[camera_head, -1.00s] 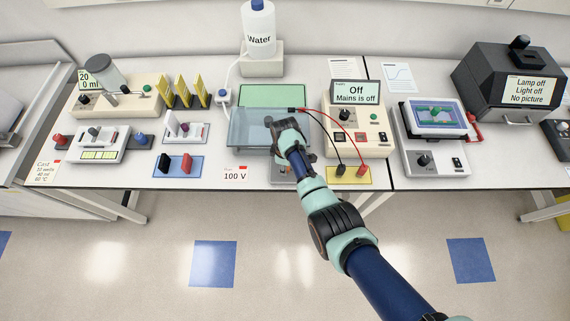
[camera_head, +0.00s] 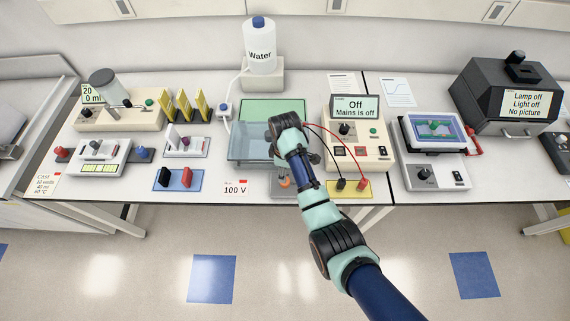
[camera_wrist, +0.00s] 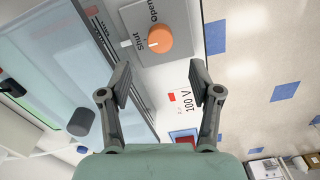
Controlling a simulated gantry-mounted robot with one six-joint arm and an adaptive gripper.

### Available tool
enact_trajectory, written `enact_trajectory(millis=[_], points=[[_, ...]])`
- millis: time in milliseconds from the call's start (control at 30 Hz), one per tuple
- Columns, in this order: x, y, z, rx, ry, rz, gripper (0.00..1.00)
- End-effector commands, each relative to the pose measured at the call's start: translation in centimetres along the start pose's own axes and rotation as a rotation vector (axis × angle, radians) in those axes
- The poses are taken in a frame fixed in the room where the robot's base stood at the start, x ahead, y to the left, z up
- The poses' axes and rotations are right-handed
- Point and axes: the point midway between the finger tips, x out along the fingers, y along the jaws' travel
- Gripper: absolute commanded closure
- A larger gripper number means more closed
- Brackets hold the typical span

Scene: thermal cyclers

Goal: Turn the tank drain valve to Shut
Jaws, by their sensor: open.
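The tank drain valve is an orange round knob (camera_wrist: 160,39) on a grey plate (camera_wrist: 180,14) marked "Shut" and "Open" in the wrist view. Its pointer setting is hard to read. In the head view the knob (camera_head: 285,183) shows in front of the clear tank (camera_head: 245,149), partly behind my arm. My gripper (camera_wrist: 160,76) is open and empty. Its two fingers are spread apart below the knob in the wrist picture, with nothing between them. They look apart from the knob. In the head view my wrist hides the fingers.
The clear tank lies left of the knob in the wrist view. A 100 V card (camera_head: 235,188) is on the bench left of the valve. A power supply (camera_head: 360,145) with red and black leads stands to the right. The bench's front edge is close to the valve.

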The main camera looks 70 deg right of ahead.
Motion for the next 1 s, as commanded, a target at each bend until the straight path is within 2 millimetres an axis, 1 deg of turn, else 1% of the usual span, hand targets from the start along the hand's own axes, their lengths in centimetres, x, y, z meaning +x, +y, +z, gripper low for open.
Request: enact_trajectory(millis=[33, 100, 233, 333, 933, 967, 1000], points=[[-1.1, 0.1, -0.1, 0.0, 0.002, 0.003, 0.37], [-2.2, 0.1, -0.1, 0.0, 0.002, 0.002, 0.37], [-3.5, 0.0, 0.0, 0.0, 0.001, 0.001, 0.37], [-3.7, 0.0, 0.0, 0.0, 0.0, 0.0, 0.37], [-3.7, 0.0, 0.0, 0.0, 0.0, 0.0, 0.37], [-4.0, -0.2, -0.4, -0.002, 0.005, 0.007, 0.37], [-4.5, -0.7, -1.2, -0.003, 0.018, 0.024, 0.37]])
